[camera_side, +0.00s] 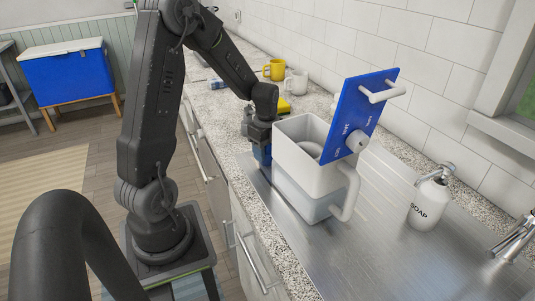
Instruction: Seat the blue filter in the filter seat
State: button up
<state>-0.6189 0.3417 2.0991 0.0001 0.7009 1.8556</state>
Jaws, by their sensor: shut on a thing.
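My gripper (259,136) points down just left of a white pitcher-like container (318,178). It is shut on a small blue piece, which looks like the blue filter (262,154). The filter hangs at the container's left side, lower than its rim, and is partly hidden by the gripper and the container wall. I cannot tell whether it touches the wall. The container stands upright with its blue lid (352,112) raised at the right. A round grey opening, likely the filter seat (309,149), shows inside the container; its bottom is hidden.
A soap bottle (429,201) and a faucet (513,238) stand right on the steel surface (375,245). Behind are a yellow mug (274,70), a white mug (296,83) and a yellow item (284,107). The steel in front of the container is clear.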

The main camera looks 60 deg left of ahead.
jog(key=c, duration=0.3)
